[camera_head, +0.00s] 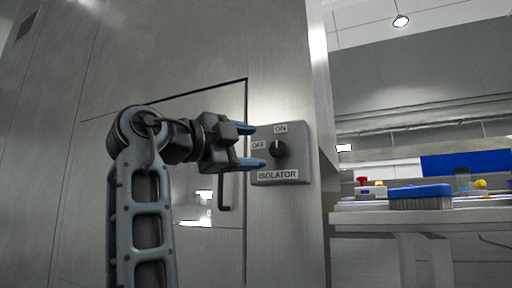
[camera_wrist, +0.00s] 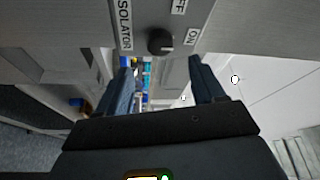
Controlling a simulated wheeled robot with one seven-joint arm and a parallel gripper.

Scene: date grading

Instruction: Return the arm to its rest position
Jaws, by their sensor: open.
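My gripper (camera_head: 259,146) is open and empty in the head view, with its two blue fingers pointing right at the grey isolator box (camera_head: 295,140). The black isolator knob (camera_head: 278,149) sits just past the fingertips. Its white mark points up, toward the ON label. In the wrist view the knob (camera_wrist: 160,41) shows ahead of my gripper (camera_wrist: 160,78), whose fingers are spread with nothing between them. Whether a fingertip touches the box cannot be told. My arm rises from the bottom left of the head view and bends right at the elbow.
The isolator box is on a tall metal cabinet (camera_head: 60,150) with a panel door and a dark handle (camera_head: 222,194) below my gripper. To the right, a bench (camera_head: 360,217) carries a blue brush (camera_head: 420,197) and small items. Open space lies between cabinet and bench.

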